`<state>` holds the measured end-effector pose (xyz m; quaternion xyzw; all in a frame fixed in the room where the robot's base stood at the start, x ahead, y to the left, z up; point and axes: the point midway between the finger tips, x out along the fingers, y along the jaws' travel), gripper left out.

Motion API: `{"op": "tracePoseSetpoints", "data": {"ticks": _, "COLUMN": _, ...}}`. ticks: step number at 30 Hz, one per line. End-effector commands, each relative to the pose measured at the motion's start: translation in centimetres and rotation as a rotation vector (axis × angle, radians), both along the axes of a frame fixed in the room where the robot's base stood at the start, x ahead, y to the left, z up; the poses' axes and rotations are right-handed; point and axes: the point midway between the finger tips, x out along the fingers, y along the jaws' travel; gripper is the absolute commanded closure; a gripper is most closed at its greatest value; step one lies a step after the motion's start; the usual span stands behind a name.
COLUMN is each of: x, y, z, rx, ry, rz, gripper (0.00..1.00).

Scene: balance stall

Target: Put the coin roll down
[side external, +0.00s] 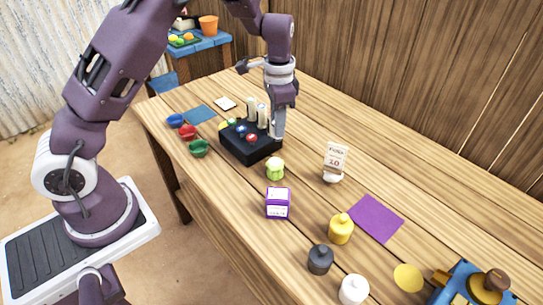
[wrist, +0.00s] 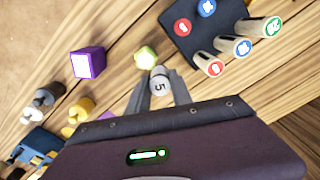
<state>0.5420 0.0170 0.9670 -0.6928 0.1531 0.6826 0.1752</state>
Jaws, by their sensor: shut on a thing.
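My gripper (side external: 278,122) points down just beyond the right end of a black tray (side external: 249,152) on the wooden table. It is shut on a pale coin roll (wrist: 160,82) whose round end shows a "5" in the wrist view. The roll is upright between the fingers. I cannot tell whether its lower end touches the table. The black tray (wrist: 178,32) holds coloured round labels. Rolls with red (wrist: 214,67), blue (wrist: 242,47) and green (wrist: 272,27) ends stand along its side.
A light green item (side external: 275,170), purple box (side external: 278,205) and "20" sign (side external: 335,160) stand nearby. Small bowls (side external: 187,132) stand left. Bare table lies behind the sign.

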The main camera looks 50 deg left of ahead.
Motion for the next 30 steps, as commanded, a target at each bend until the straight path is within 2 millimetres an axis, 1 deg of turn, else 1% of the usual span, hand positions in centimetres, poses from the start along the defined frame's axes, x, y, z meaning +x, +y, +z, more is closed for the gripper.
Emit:
{"op": "tracePoseSetpoints", "data": {"ticks": 1, "x": -2.2, "y": -0.5, "z": 0.7, "rx": -0.010, "ry": 0.000, "rz": 0.111, "gripper": 1.00}}
{"op": "tracePoseSetpoints", "data": {"ticks": 3, "x": -4.8, "y": -1.0, "z": 1.3, "rx": -0.020, "ry": 0.002, "rz": 0.258, "gripper": 1.00}}
{"op": "tracePoseSetpoints", "data": {"ticks": 6, "x": -7.4, "y": -1.5, "z": 1.7, "rx": -0.028, "ry": 0.006, "rz": 0.395, "gripper": 1.00}}
{"op": "tracePoseSetpoints", "data": {"ticks": 9, "x": -8.7, "y": -1.7, "z": 1.7, "rx": -0.033, "ry": 0.013, "rz": 0.460, "gripper": 1.00}}
{"op": "tracePoseSetpoints", "data": {"ticks": 30, "x": -8.8, "y": -1.8, "z": 1.7, "rx": -0.031, "ry": 0.010, "rz": 0.468, "gripper": 1.00}}
